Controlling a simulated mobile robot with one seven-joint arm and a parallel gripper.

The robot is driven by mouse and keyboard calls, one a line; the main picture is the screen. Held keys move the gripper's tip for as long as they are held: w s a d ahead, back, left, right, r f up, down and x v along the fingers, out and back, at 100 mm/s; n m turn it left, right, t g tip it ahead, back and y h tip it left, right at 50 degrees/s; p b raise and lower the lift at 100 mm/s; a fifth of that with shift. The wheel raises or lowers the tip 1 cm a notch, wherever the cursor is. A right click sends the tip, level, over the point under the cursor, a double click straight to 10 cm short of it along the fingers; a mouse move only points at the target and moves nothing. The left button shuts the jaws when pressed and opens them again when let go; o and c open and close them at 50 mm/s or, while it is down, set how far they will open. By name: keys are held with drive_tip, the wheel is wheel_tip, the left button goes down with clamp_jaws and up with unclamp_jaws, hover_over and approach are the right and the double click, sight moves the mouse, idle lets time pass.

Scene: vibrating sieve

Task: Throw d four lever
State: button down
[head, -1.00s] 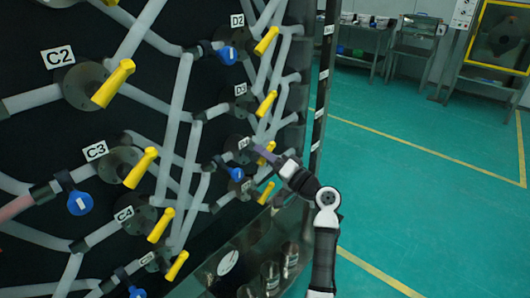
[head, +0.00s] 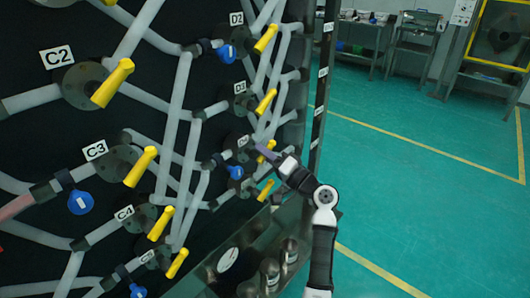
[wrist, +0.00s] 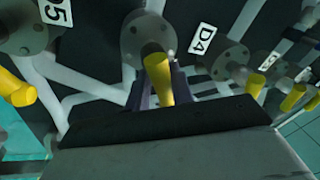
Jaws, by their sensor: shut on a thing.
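The D4 lever is a yellow handle on a round grey valve flange. In the wrist view the D4 lever (wrist: 158,78) stands between the two dark purple fingers of my gripper (wrist: 160,90), next to the D4 label (wrist: 201,38). My gripper is shut on it. In the head view the D4 lever (head: 266,151) is partly hidden by my gripper (head: 264,153), which reaches in from the lower right. The small label above it (head: 243,142) is hard to read there.
Other yellow levers stand close by: one above at D3 (head: 266,102) and one below (head: 266,190). Blue tags (head: 235,172) and grey pipes crowd the black panel. The D5 label (wrist: 56,12) is at the wrist view's upper left. Green floor (head: 430,200) is open at right.

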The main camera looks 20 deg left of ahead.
drive_tip(key=m+t+p, duration=0.1)
drive_tip(key=m+p, duration=0.2)
drive_tip(key=m, duration=0.1)
drive_tip(key=shift+a+r+m+h, duration=0.1)
drive_tip(key=shift+m+h, duration=0.3)
drive_tip(key=m+t+h+p, duration=0.1)
drive_tip(key=m+p, duration=0.4)
drive_tip(key=m, duration=0.1)
drive_tip(key=m+t+p, duration=0.1)
drive_tip(key=m+p, duration=0.1)
drive_tip(key=shift+f+h+p, duration=0.3)
drive_tip(key=shift+f+h, duration=0.05)
drive_tip(key=shift+h, duration=0.05)
drive_tip(key=shift+s+f+m+h+p, duration=0.1)
drive_tip(key=shift+f+m+h+p, duration=0.2)
drive_tip(key=shift+m+p, duration=0.7)
drive_tip(key=shift+f+m, duration=0.1)
drive_tip(key=shift+m, duration=0.3)
drive_tip(key=shift+a, duration=0.1)
drive_tip(key=c, duration=1.3)
unclamp_jaws()
drive_tip(key=shift+s, duration=0.1)
drive_tip(key=shift+c, duration=0.2)
drive_tip(key=shift+f, duration=0.1)
